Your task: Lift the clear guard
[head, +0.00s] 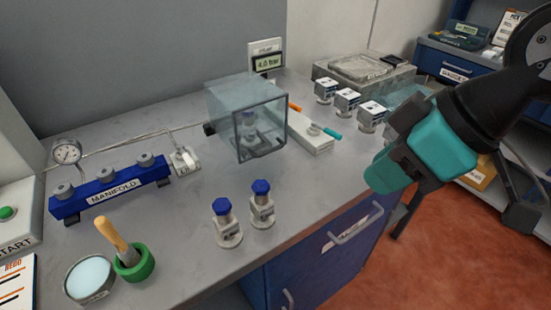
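The clear guard (222,102) is a see-through box standing on the grey worktop, with a dark-edged front face. A small bottle-like part with a bluish top (249,128) shows inside it. The guard looks lowered, with its bottom edge at the worktop. My gripper (398,205) is at the right, in front of the worktop's right edge, pointing down and well apart from the guard. Its teal body (428,150) hides part of the worktop's right end. The fingers are dark and seen from the side, so the gap between them is unclear.
A blue manifold (112,188) with a gauge is at the left. A green mortar (134,265) is front left.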

